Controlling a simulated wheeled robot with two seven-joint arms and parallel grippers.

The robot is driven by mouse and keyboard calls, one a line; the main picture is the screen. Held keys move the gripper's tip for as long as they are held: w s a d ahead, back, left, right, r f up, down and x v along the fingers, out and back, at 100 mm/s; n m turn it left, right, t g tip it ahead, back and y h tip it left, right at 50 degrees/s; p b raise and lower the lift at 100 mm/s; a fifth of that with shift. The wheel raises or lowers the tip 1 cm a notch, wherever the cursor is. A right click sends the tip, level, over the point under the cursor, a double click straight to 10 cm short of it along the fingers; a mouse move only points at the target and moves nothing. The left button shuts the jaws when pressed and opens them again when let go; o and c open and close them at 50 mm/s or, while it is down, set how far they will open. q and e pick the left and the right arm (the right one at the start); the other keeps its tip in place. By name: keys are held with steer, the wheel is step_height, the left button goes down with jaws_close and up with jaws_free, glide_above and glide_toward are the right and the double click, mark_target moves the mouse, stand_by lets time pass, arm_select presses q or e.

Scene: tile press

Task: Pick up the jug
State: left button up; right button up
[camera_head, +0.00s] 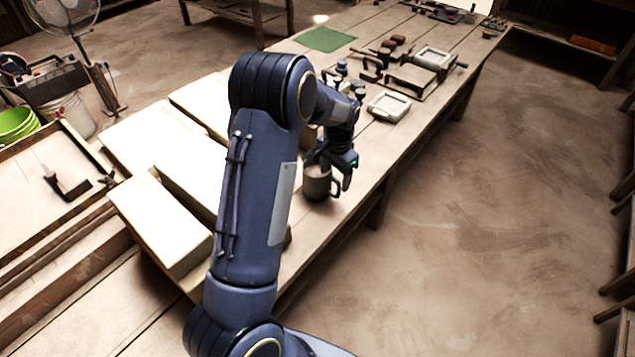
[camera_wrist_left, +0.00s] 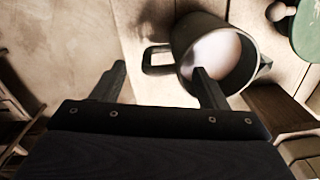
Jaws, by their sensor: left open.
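The jug (camera_head: 316,187) is a dark grey cup-like vessel with a side handle, standing upright on the wooden table near its right edge. In the left wrist view the jug (camera_wrist_left: 243,75) has a pale inside or contents, and its handle points left. My left gripper (camera_head: 337,168) is open and points down at the jug. In the left wrist view the gripper (camera_wrist_left: 160,70) has one finger overlapping the jug's mouth and the other left of the handle, so the handle shows between them. Contact cannot be told. My right gripper is not in view.
Large pale slabs (camera_head: 190,195) lie left of the jug. A small square frame (camera_head: 389,106), a press-like wooden device (camera_head: 412,80) and a green mat (camera_head: 326,39) lie farther along the table. A round green object (camera_wrist_left: 307,32) lies near the jug. Open floor is right.

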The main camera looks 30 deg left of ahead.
arm_select(q)
step_height(320, 180, down, 6)
steer(key=shift+w+a+f+p, duration=0.1)
steer(key=shift+w+f+p, duration=0.1)
steer(key=shift+p, duration=0.3)
steer(key=shift+c, duration=0.4)
steer(key=shift+r, duration=0.1)
jaws_close()
